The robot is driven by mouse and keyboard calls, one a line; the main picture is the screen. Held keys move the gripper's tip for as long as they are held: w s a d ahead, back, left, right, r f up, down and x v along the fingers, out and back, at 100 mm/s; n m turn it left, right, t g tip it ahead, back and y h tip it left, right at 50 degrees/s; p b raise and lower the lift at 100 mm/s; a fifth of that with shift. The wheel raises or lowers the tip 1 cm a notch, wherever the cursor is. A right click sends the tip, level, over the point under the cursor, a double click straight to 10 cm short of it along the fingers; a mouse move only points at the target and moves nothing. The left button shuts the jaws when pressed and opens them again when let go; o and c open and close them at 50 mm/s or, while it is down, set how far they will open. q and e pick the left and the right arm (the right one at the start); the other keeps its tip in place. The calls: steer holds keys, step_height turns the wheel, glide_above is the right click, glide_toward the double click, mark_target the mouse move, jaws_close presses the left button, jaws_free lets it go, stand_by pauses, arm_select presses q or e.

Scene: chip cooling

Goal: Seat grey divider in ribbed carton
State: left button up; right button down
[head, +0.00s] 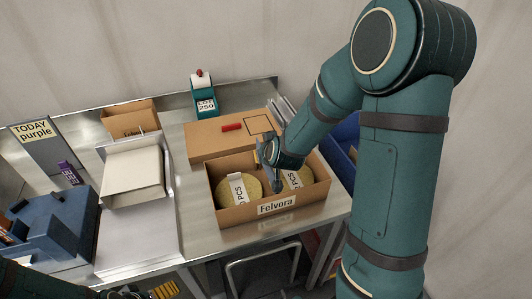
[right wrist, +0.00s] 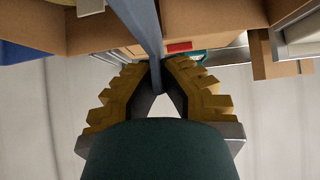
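The open cardboard carton labelled Felvora (head: 242,215) stands on the metal table. It holds two round yellowish packs with PCS labels, a left pack (head: 228,190) and a right pack (head: 305,174). My right gripper (head: 273,177) is over the carton's middle, between the packs. In the right wrist view its yellow-padded fingers (right wrist: 161,84) are closed on the thin grey divider (right wrist: 147,30). The divider's lower edge and any ribs in the carton are hidden, so I cannot tell how deep it sits. My left gripper (head: 126,292) shows only partly at the bottom edge.
A closed cardboard box (head: 205,142) with a red marker (head: 232,127) lies behind the carton. A teal label dispenser (head: 206,104) stands farther back. A blue bin (head: 343,140) is at the right. A pale open box (head: 132,172) and a blue machine (head: 62,235) are at the left.

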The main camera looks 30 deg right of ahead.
steer(key=shift+f+b, duration=1.65)
steer(key=shift+f, duration=0.3)
steer(key=shift+f+b, duration=2.25)
steer(key=shift+f, duration=0.15)
steer(key=c, duration=1.1)
jaws_free()
steer(key=shift+o, duration=0.2)
steer(key=shift+s+r, duration=0.1)
steer(key=v, duration=1.1)
steer(key=shift+s+r, duration=0.25)
steer(key=shift+r, duration=0.05)
steer(key=shift+a, duration=0.1)
